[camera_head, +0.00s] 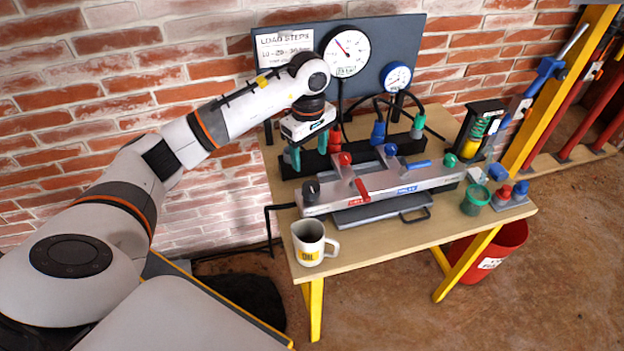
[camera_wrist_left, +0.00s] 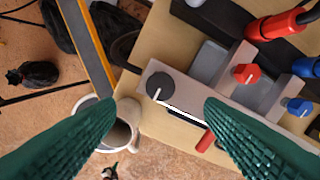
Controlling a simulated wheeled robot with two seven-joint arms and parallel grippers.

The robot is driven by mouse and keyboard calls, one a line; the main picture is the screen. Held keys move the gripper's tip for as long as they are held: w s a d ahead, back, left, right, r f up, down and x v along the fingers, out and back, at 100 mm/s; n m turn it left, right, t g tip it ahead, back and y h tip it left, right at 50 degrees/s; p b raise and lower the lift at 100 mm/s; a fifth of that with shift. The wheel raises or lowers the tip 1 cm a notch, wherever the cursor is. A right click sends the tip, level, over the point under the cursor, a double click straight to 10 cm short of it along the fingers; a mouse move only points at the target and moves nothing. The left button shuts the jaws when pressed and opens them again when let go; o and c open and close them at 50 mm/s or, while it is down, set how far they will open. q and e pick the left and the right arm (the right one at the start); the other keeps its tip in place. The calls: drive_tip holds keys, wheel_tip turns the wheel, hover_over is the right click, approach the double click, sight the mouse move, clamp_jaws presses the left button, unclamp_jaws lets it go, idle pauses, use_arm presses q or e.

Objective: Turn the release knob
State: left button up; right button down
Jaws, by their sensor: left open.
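A black round knob (camera_head: 311,190) sits on the left end of the grey metal manifold block (camera_head: 430,181) on the table; I take it as the release knob. In the left wrist view the knob (camera_wrist_left: 160,86) has a white pointer line and appears between and just beyond my green fingertips. My left gripper (camera_head: 309,153) is open, pointing down above the manifold's left end, behind the knob in the head view. Its fingers (camera_wrist_left: 160,108) are spread wide with nothing between them, apart from the knob. My right gripper is not in view.
A white mug (camera_head: 309,243) stands at the table's front left corner, below the knob. Red and blue valve handles, hose plugs and a gauge board (camera_head: 372,50) lie right and behind. A green cup (camera_head: 475,199) stands at right; a red bucket (camera_head: 495,250) is under the table.

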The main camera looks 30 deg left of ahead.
sight(310, 186)
use_arm(q)
wheel_tip(310, 186, down, 9)
drive_tip(key=shift+d+f+p, duration=0.1)
drive_tip(key=shift+p, duration=1)
drive_tip(key=shift+w+f, duration=0.1)
drive_tip(key=shift+f, duration=0.5)
drive_tip(key=c, duration=1)
